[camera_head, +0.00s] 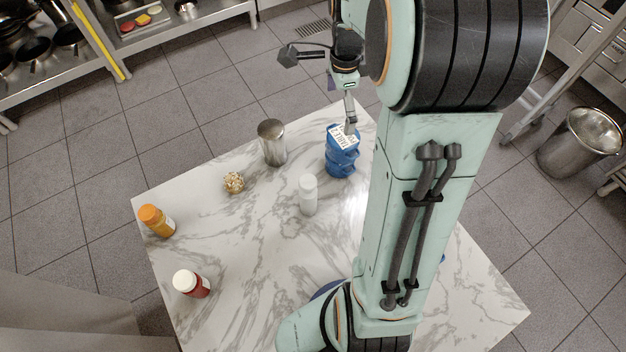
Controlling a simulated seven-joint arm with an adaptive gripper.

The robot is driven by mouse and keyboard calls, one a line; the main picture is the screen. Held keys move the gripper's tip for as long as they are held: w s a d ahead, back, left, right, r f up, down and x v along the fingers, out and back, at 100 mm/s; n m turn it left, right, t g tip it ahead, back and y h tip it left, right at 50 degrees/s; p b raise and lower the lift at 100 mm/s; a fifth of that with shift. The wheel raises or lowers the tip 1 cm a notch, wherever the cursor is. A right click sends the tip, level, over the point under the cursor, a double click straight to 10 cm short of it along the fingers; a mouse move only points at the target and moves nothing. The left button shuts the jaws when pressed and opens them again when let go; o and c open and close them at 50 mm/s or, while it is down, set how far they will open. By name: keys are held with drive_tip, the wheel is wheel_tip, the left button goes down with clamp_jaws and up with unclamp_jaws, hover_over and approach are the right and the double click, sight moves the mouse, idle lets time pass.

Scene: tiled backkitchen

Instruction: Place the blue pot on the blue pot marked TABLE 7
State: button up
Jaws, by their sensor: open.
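A wavy blue pot (341,165) stands upright near the far edge of the marble table. It bears a white label (343,137) that appears to read TABLE 7. My gripper (349,124) is open at the top of this pot, one slim finger reaching down by the label; whether it touches cannot be told. A blue edge (326,289) shows beside my arm's lower part, and a small blue bit (443,259) shows at its right side. My arm hides the rest of both, so I cannot tell what they are.
On the table (250,265) stand a metal canister (272,143), a white bottle (308,195), a small nutty ball (233,183), an orange-capped bottle (156,221) and a white-capped red jar (191,284). The table's left middle is clear. A metal bin (579,143) stands on the floor at right.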

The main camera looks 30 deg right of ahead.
drive_tip(key=s+a+r+n, duration=0.3)
drive_tip(key=s+a+n, duration=1.4)
drive_tip(key=n, duration=0.5)
drive_tip(key=shift+s+y, duration=0.25)
drive_tip(key=shift+y, duration=0.15)
